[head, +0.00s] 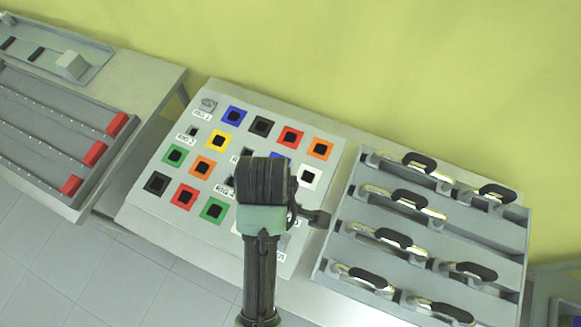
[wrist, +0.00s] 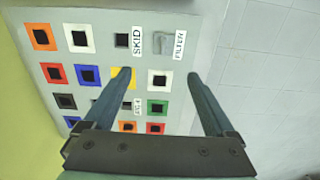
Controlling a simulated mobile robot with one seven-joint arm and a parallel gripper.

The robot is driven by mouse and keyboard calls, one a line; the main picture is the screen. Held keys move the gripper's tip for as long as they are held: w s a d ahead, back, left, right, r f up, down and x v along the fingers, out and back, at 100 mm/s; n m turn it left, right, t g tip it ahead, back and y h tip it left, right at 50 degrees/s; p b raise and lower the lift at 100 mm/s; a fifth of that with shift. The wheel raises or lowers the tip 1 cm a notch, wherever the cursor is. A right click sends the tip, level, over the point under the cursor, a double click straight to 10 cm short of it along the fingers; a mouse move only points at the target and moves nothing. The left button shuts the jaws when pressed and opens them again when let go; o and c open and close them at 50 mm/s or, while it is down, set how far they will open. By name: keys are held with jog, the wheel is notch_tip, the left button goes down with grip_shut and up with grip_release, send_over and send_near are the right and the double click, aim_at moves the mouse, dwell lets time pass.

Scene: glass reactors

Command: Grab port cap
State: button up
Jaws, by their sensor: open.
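The sloped grey panel (head: 147,205) carries colored square frames with dark centers and small labeled ports. A grey port cap (head: 208,104) sits by the RIG 1 label at the panel's far left corner. In the wrist view another grey cap (wrist: 160,43) sits beside the FILTER label, and the SKID port (wrist: 122,40) beside it looks dark and uncapped. My gripper (wrist: 159,75) is open and empty above the panel. The FILTER cap appears between the lines of its fingers, beyond the tips.
A grey rack (head: 335,265) with several black-handled metal items stands right of the panel. A tray with red-ended rails (head: 60,115) is at the left. A yellow-green wall (head: 400,70) rises behind the bench. Open tiled floor (head: 60,270) lies in front.

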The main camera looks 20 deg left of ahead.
jog(key=f, duration=0.8)
jog(key=shift+s+d+f, duration=0.1)
jog(key=shift+s, duration=0.3)
jog(key=shift+w+d+f, duration=0.1)
jog(key=shift+f, duration=2.05)
grip_shut()
